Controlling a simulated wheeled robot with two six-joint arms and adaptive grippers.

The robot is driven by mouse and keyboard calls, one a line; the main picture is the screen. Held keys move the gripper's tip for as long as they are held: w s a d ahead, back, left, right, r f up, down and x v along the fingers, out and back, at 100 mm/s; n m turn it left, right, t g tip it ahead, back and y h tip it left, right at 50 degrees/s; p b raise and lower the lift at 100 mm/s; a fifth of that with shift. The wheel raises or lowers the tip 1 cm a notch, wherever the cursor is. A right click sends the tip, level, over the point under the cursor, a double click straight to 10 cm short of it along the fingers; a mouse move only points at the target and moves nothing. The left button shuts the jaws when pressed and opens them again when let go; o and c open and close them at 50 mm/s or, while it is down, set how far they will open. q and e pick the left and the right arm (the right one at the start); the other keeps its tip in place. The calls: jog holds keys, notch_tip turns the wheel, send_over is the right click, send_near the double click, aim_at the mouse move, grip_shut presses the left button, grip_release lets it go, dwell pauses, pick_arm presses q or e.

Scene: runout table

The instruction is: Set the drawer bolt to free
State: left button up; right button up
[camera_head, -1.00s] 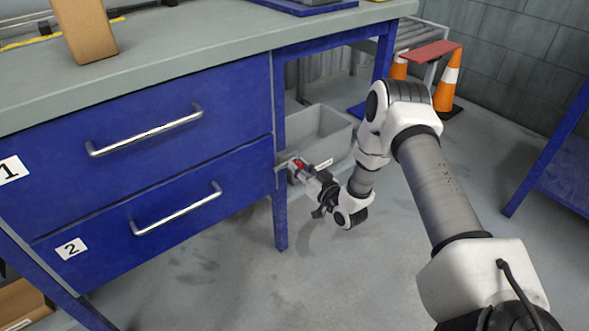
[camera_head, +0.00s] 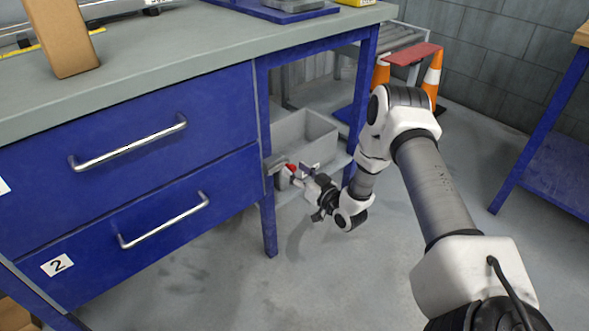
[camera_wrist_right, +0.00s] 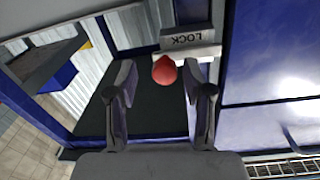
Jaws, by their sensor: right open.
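The drawer bolt's red knob (camera_head: 291,167) sits on a small pale fitting at the bench's front right leg, beside the drawers. In the right wrist view the red knob (camera_wrist_right: 164,70) lies between and just beyond the fingertips, in front of a pale plate marked LOCK (camera_wrist_right: 190,39). My right gripper (camera_head: 303,176) is open and empty, pointing at the knob from the right. Its two fingers also show in the wrist view (camera_wrist_right: 160,84), one on each side of the knob's line, with no clear contact. My left gripper is out of view.
Two shut blue drawers (camera_head: 215,105) with bar handles fill the bench front. A grey bin (camera_head: 312,130) stands on the low shelf behind my gripper. A cardboard box (camera_head: 62,38) stands on the bench top. Orange cones (camera_head: 432,75) stand behind. The floor in front is clear.

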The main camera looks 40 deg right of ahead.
jog(key=s, duration=1)
jog(key=shift+s+d, duration=0.15)
jog(key=shift+s, duration=0.15)
